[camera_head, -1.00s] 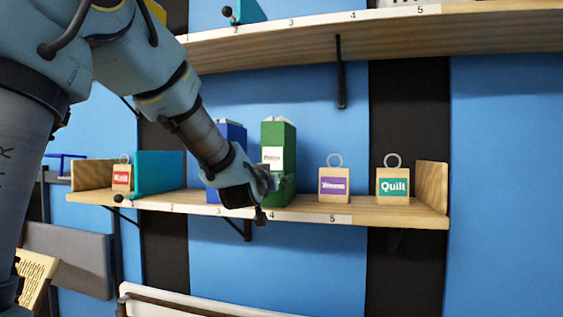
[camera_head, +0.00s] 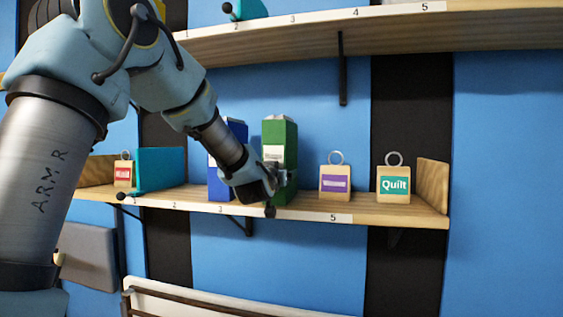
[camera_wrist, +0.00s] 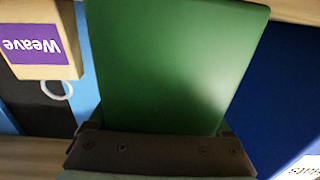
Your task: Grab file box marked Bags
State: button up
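A green file box (camera_head: 280,140) stands upright on the lower shelf, its pale label (camera_head: 272,153) partly covered and not readable. In the wrist view the green box (camera_wrist: 175,60) fills the middle. My gripper (camera_head: 276,180) is at the lower front of the green box; in the wrist view its dark body (camera_wrist: 160,150) spans the box's near end. Whether the fingers press on the box cannot be told. A blue file box (camera_head: 215,180) stands just left, partly behind my arm; its label shows only in part. I can read "Bags" on no box.
A tag marked Weave (camera_wrist: 38,45) stands right of the green box on the shelf (camera_head: 395,213), then a Quilt tag (camera_head: 394,185). A teal box (camera_head: 160,168) and a red-labelled tag (camera_head: 123,175) stand left. An upper shelf (camera_head: 330,27) runs above.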

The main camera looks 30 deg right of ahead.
grip_shut()
dwell(0.4)
jog(key=shift+r, duration=0.1)
